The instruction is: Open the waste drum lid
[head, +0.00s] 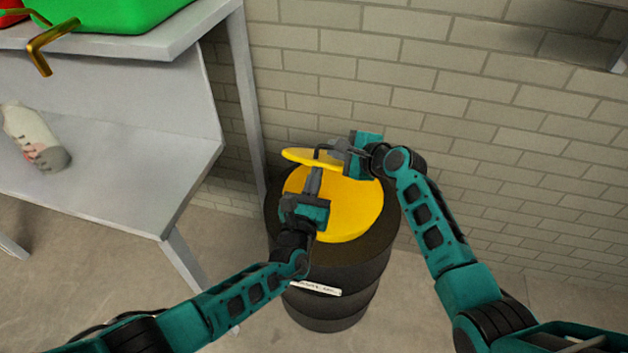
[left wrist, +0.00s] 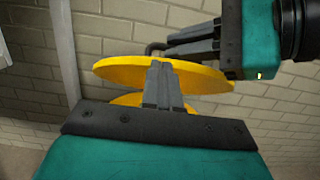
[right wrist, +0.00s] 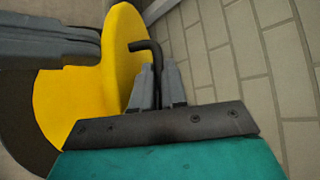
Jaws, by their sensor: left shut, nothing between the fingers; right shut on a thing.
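The dark waste drum (head: 335,270) stands on the floor by the wall, with a yellow top (head: 355,210). A yellow lid (head: 298,156) is raised and tilted above its back; it also shows in the left wrist view (left wrist: 120,72) and the right wrist view (right wrist: 122,45). My right gripper (head: 330,152) is shut on the lid's black bent handle (right wrist: 147,46). My left gripper (head: 314,172) is shut and empty over the drum top, its fingertips close to the lid. In the left wrist view its fingers (left wrist: 160,68) overlap the lid; contact is unclear.
A grey shelf unit (head: 130,135) stands left of the drum, holding a bottle (head: 35,137) and a green bin (head: 115,12). A brass-coloured bent pipe (head: 45,48) is at upper left. The brick wall (head: 480,75) is close behind. Floor to the right is bare.

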